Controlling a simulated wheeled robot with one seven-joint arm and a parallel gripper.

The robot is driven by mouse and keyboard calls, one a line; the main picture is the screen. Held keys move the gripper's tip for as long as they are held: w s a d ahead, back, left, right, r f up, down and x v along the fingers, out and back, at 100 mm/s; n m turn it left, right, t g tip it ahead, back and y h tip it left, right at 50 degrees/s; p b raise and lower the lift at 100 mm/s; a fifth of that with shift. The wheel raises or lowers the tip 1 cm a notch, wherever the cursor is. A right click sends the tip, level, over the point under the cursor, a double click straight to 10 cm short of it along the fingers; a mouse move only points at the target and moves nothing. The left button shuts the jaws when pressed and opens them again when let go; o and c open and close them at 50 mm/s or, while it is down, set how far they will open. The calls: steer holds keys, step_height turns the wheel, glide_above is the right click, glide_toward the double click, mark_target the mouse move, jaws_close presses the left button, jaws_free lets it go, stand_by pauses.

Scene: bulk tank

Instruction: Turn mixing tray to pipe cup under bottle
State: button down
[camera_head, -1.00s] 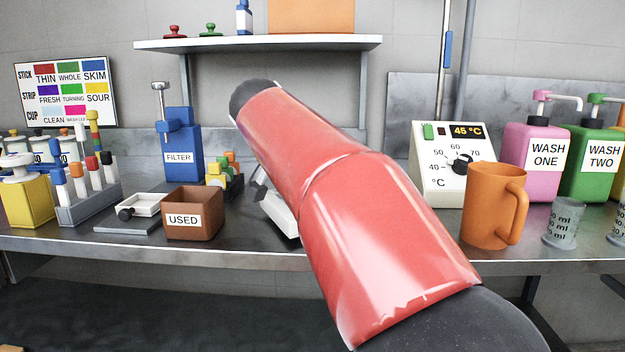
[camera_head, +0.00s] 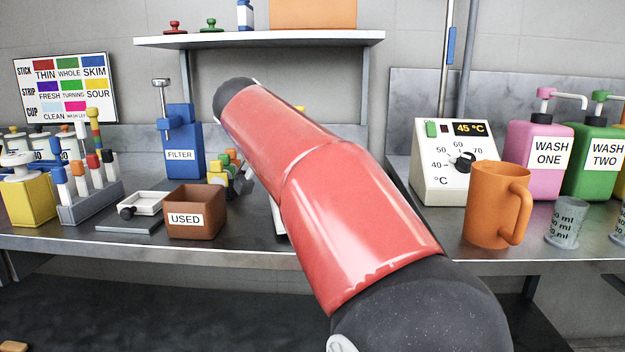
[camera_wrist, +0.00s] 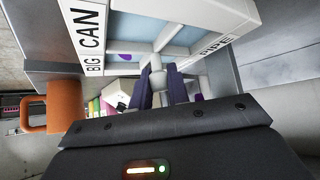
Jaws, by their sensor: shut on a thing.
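In the wrist view a white tray (camera_wrist: 118,18) with compartments carries the labels BIG CAN and PIPE, the second only partly readable. Light blue shows inside it, with a small purple patch. My gripper (camera_wrist: 158,76) has its two dark fingers shut on a pale grey knob (camera_wrist: 156,62) at the tray's near side. In the head view my red arm covers the gripper and most of the tray. I cannot make out the pipe cup or the bottle for certain.
An orange jug (camera_head: 494,205) stands right of my arm, before the temperature box (camera_head: 446,165). It also shows in the wrist view (camera_wrist: 64,106). A brown USED box (camera_head: 194,213), a blue filter stand (camera_head: 180,145) and a tube rack (camera_head: 90,205) stand left.

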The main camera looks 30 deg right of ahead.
steer(key=c, duration=1.3)
jaws_free()
steer(key=shift+c, duration=0.2)
